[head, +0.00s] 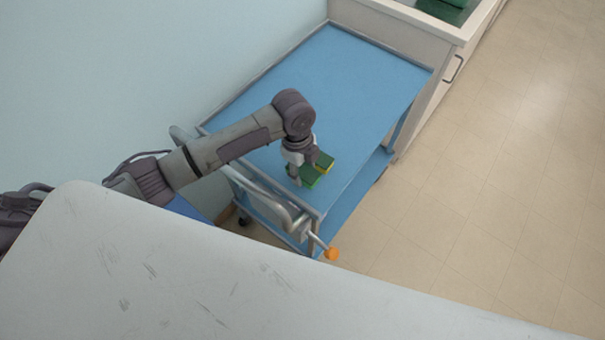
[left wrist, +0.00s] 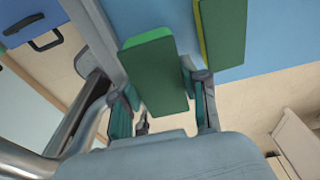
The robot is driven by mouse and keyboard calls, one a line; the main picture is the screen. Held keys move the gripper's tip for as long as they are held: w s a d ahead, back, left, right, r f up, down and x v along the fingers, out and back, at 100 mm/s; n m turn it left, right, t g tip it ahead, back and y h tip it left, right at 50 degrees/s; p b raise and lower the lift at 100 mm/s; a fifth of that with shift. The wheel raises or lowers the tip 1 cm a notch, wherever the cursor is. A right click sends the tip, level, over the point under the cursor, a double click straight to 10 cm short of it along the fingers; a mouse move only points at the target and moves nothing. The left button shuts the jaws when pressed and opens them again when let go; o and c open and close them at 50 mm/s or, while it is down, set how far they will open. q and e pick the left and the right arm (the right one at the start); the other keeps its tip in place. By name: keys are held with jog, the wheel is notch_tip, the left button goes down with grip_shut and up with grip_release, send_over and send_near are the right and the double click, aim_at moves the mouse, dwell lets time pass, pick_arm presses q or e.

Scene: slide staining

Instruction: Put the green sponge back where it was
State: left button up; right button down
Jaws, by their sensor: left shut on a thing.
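The green sponge (head: 309,179) is in the jaws of my left gripper (head: 301,168), over the near end of the blue cart top (head: 350,75). In the left wrist view the green sponge (left wrist: 157,75) stands out between the two fingers of my left gripper (left wrist: 160,88). A second sponge (head: 326,161), green and yellow, is right beside it. It also shows in the left wrist view (left wrist: 224,35), with a narrow gap to the held one. I cannot tell whether the held sponge touches the cart top. My right gripper is not in view.
The cart has a raised rim and a metal push handle (head: 285,212) at its near end, with an orange knob (head: 331,254) by it. A wall (head: 150,70) runs along its left. A white cabinet (head: 450,60) stands beyond. Most of the cart top is clear.

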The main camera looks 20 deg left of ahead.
aim_at(303, 178)
pick_arm(q)
jog(key=shift+s+f, duration=0.2)
jog(key=shift+f, duration=0.1)
notch_tip(303, 178, down, 3)
jog(key=shift+r+p, duration=0.2)
jog(key=shift+p, duration=0.2)
jog(key=shift+f, duration=0.55)
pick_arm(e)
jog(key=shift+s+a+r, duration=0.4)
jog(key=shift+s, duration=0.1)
pick_arm(q)
jog(key=o, duration=0.7)
jog(key=shift+w, duration=0.1)
jog(key=shift+o, duration=0.2)
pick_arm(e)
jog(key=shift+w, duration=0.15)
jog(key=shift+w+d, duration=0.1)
